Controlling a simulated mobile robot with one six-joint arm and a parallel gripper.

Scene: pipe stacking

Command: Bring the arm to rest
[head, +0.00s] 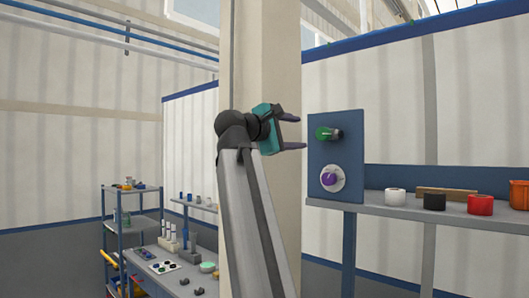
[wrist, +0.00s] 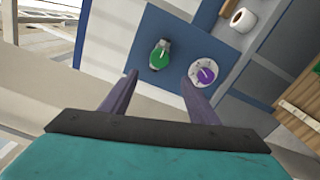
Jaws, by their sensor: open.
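My gripper (head: 292,132) is raised on my arm in the middle of the head view, with its two fingers spread and nothing between them. It points right, toward a blue panel (head: 348,124). In the wrist view the open fingers of my gripper (wrist: 158,88) show in front of the panel (wrist: 178,22). A green fitting (head: 325,133) sits on the panel's upper part, and a purple piece on a white round flange (head: 341,181) sits below it. The wrist view shows the green fitting (wrist: 160,55) and the white flange (wrist: 222,77) beyond the fingers, apart from them.
A shelf (head: 385,211) right of the panel holds a white roll (head: 395,196), a black roll (head: 434,201), a red roll (head: 480,204) and an orange bin (head: 519,194). A workbench (head: 215,290) and a shelf cart (head: 137,223) stand at lower left. A beige pillar (head: 272,60) rises behind my arm.

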